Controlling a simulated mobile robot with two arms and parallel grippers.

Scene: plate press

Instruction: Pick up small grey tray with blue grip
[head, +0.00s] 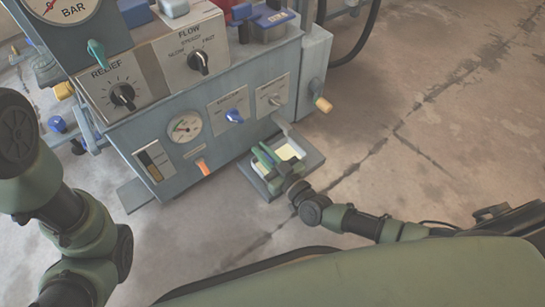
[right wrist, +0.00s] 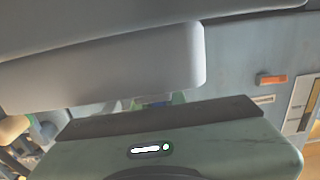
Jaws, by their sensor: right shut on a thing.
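A small grey tray (head: 291,150) with a pale inside sits at the front foot of the machine in the head view. My right gripper (head: 266,157) is over its left part, shut, and its green fingers cover much of it. The blue grip is hidden by the fingers in the head view. In the right wrist view my gripper's large pads fill the middle, with only a thin strip of blue and green showing between them. My left arm comes in at the left of the head view, but its gripper is out of sight.
The blue-grey machine (head: 209,150) stands right behind the tray, with gauges, knobs and an orange lever (head: 203,167) on its front. A crank with a tan handle (head: 323,104) sticks out at its right side. The concrete floor (head: 430,110) to the right is clear.

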